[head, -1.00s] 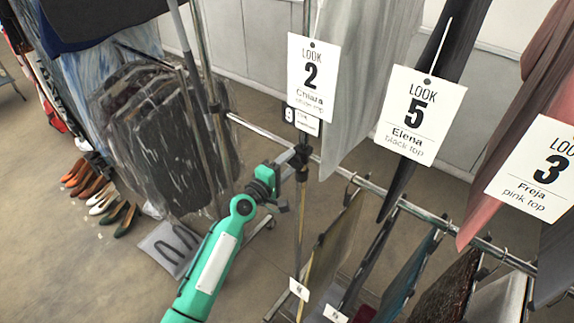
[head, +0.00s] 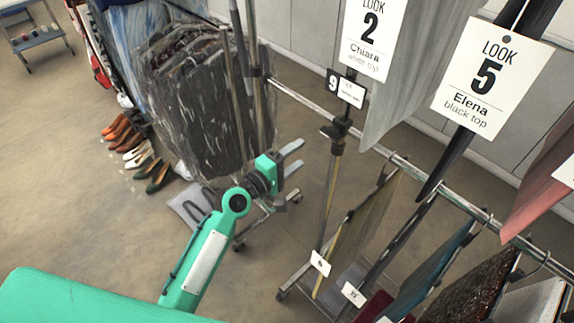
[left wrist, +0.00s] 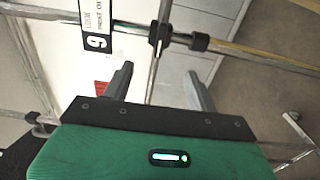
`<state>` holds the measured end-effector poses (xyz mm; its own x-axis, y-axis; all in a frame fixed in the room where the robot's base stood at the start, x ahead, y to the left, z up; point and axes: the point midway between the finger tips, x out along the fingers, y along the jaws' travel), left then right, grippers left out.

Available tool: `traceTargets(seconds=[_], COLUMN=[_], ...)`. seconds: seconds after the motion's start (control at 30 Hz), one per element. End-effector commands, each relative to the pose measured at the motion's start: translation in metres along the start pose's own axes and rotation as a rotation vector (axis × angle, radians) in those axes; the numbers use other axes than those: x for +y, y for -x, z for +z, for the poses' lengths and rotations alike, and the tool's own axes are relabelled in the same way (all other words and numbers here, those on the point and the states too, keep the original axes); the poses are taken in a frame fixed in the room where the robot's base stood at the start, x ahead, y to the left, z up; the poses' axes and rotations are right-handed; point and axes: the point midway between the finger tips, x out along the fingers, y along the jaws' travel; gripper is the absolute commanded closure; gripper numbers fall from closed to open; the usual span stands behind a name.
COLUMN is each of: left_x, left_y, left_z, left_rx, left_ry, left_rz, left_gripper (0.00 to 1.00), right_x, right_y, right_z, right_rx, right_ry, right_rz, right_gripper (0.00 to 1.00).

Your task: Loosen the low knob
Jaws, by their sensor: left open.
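A black knob and clamp (head: 338,130) sits on the chrome upright of the clothes rack, just under the rail and the tag marked 9. I cannot tell clearly which black part is the low knob. My left gripper (head: 301,155) is open and empty, left of the upright and a little below the clamp, fingers pointing right. Both fingers show apart in the left wrist view (left wrist: 159,70), with the joint beyond their tips. My right gripper is not in view.
The rail (head: 400,163) carries several hanging garments with tags such as Look 2 (head: 374,35) and Look 5 (head: 492,80). Dark wrapped garments (head: 195,100) hang behind my gripper. Several shoes (head: 140,155) stand on the floor at left. Open floor lies left of my arm.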

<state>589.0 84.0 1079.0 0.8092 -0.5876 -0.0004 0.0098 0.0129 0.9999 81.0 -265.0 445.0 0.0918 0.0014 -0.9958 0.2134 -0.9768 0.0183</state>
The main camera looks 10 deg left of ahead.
Motion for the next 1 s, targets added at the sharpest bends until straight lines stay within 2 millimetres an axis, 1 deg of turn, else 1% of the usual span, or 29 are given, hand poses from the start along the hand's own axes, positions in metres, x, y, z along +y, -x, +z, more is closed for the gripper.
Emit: traceTargets(seconds=[0.03,0.1,0.23,0.8,0.87,0.9,0.97,1.0], left_x=[-0.003,-0.002,-0.001,-0.002,-0.01,-0.021,-0.045,-0.068], left_y=[0.008,0.016,0.024,0.026,0.025,0.025,0.025,0.026], left_z=[0.0,0.0,0.0,-0.001,-0.002,-0.005,-0.01,-0.014], left_rx=[0.0,0.0,0.0,0.002,0.008,0.016,0.033,0.048], left_ry=[-0.001,-0.001,0.0,-0.001,-0.009,-0.018,-0.043,-0.067], left_rz=[-0.001,-0.001,0.0,-0.003,-0.017,-0.036,-0.081,-0.121], left_gripper=[0.42,0.42,0.42,0.42,0.42,0.42,0.42,0.42], right_x=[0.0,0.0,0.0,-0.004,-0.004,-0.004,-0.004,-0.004], right_y=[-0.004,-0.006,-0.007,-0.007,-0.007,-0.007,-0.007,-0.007], right_z=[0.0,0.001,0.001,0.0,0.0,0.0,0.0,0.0], right_rx=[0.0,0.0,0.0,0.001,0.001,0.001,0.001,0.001], right_ry=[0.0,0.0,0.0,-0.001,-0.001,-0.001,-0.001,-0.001], right_rz=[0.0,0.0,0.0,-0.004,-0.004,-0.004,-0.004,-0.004], right_gripper=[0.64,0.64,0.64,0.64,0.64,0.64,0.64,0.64])
